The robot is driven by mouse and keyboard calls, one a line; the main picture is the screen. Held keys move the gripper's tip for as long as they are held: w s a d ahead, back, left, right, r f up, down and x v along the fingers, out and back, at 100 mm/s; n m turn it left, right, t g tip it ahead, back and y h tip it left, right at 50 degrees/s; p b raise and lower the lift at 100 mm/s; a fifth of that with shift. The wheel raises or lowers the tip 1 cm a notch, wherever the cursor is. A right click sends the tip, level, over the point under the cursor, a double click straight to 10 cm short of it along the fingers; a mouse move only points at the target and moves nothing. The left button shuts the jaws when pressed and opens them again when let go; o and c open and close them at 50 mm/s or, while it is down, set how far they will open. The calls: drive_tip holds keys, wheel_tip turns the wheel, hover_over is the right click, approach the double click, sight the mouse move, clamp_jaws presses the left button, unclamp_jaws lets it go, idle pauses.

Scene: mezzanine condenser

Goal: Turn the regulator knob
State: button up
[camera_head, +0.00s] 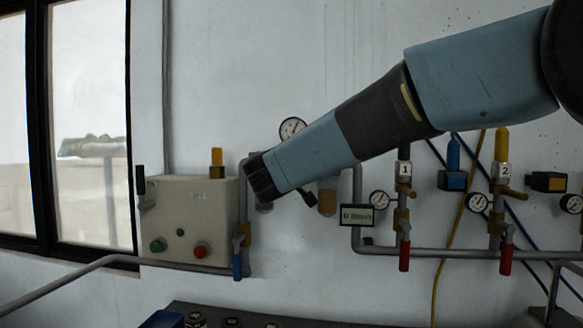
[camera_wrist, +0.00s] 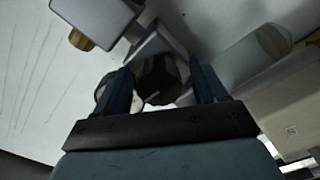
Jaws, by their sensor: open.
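A dark faceted knob (camera_wrist: 158,82), which looks like the regulator knob, shows in the wrist view between the two fingers of my gripper (camera_wrist: 162,72). The fingers are apart, one on each side of the knob. I cannot tell whether either finger touches it. In the head view my gripper end (camera_head: 263,178) is at the wall piping, just right of the grey control box, and my arm hides most of the regulator. A round white gauge (camera_head: 292,129) stands just above my wrist there.
The control box (camera_head: 190,221) has a green and a red button. A blue-handled valve (camera_head: 237,260) hangs below my gripper. To the right are a small sign (camera_head: 363,217), red-handled valves (camera_head: 404,255) and gauges on pipes. A grey rail (camera_head: 90,268) runs at the lower left.

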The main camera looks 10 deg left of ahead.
drive_tip(key=c, duration=1)
drive_tip(key=shift+n, duration=0.4)
drive_tip(key=n, duration=0.3)
drive_tip(key=shift+n, duration=0.3)
drive_tip(key=shift+f+n, duration=0.15)
drive_tip(key=shift+n, duration=1.55)
drive_tip(key=o, duration=1)
